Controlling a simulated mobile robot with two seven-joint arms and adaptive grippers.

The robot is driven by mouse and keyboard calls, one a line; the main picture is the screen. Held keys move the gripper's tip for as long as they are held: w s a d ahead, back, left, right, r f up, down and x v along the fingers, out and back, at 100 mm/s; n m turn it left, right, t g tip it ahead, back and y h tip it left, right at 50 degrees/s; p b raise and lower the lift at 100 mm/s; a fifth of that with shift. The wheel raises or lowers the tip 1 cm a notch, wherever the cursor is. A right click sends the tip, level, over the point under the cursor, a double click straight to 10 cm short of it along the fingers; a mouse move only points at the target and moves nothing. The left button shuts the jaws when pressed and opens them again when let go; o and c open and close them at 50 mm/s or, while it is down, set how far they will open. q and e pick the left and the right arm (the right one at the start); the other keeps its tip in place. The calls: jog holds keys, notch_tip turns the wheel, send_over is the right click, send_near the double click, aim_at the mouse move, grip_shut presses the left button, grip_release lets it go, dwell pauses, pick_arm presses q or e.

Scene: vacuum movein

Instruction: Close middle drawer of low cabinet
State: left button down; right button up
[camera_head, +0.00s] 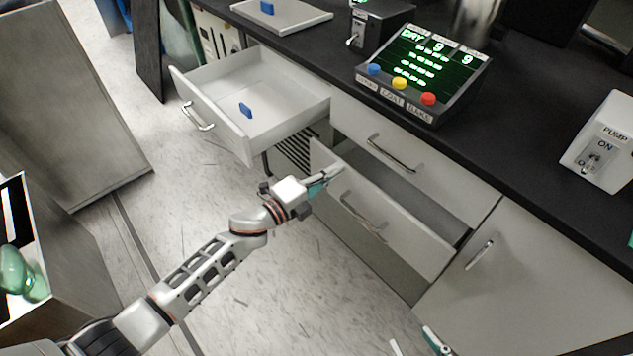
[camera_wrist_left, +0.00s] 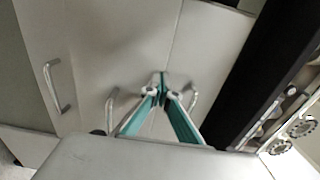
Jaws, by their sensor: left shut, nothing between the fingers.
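The low cabinet's middle drawer (camera_head: 415,238) is pulled partly out, with a grey front, a bar handle and a dark gap behind its top edge. My left gripper (camera_head: 332,174) is at the upper left end of this drawer front; I cannot tell whether it touches. In the left wrist view its teal fingers (camera_wrist_left: 162,88) meet at the tips, shut and empty, in front of grey cabinet fronts with bar handles. My right gripper (camera_head: 414,343) shows only its fingertips at the bottom edge of the head view, spread apart.
Another drawer (camera_head: 210,125), holding a blue block (camera_head: 245,110), stands open at the left. The drawer (camera_head: 375,140) above the middle one looks shut. The black countertop (camera_head: 530,175) bears a control panel (camera_head: 425,72) and a pump switch box (camera_head: 602,140). Speckled floor is open in front.

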aim_at(344, 163)
pick_arm(q)
jog(key=shift+x, duration=1.65)
jog(key=shift+a, duration=0.1)
